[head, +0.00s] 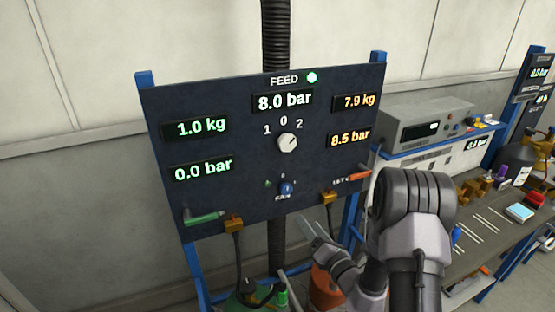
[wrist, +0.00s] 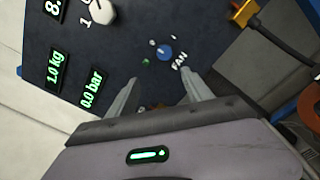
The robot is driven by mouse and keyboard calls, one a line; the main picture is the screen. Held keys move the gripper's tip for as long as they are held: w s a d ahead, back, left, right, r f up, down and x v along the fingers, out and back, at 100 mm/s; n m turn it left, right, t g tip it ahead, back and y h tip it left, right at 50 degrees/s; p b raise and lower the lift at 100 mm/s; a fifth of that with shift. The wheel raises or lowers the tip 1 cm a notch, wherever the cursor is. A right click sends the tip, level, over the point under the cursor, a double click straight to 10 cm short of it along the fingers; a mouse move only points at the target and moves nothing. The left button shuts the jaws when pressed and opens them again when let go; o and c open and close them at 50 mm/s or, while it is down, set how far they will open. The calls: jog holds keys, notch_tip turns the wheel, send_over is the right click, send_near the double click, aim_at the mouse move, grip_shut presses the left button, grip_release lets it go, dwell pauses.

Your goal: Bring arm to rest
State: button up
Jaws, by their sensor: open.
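My arm reaches up from the lower right of the head view, and my gripper (head: 316,234) is in front of the lower right part of the dark feed panel (head: 230,105). In the wrist view my gripper (wrist: 160,80) is open, with its two grey fingers apart and nothing between them. The blue FAN knob (wrist: 165,52) shows beyond the fingertips; it is also on the panel in the head view (head: 286,189). I cannot tell how far the fingertips are from the panel.
The panel has a white selector knob (head: 287,142), a green lamp (head: 312,77), a green lever (head: 203,217) and an orange lever (head: 358,176). A workbench (head: 462,262) with tools and a grey instrument (head: 425,125) stand at right. Green and orange items are below the panel.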

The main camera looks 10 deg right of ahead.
jog(key=s+a+r+n+g+y+b, duration=0.35)
jog(key=a+r+n+y, duration=0.35)
jog(key=a, duration=0.4)
jog(key=s+a+n+g+y+b, duration=0.2)
jog(key=s+a+n+g+b, duration=0.3)
jog(key=s+a+n+g, duration=0.7)
jog(key=s+d+f+n+h+b, duration=0.2)
jog(key=s+d+f+n+h, duration=0.1)
jog(key=s+n, duration=0.35)
jog(key=s+d+f+n+h+b, duration=0.2)
jog(key=s+n+h, duration=0.1)
jog(key=s+n, duration=0.4)
jog(key=s+d+n+t+h+b, duration=0.2)
jog(key=d+n+t+h, duration=0.2)
jog(key=d, duration=0.5)
jog(key=shift+s+d+f+h+b, duration=0.2)
jog(key=shift+s+f+h+b, duration=0.15)
jog(key=shift+h, duration=0.65)
jog(key=shift+n, duration=0.25)
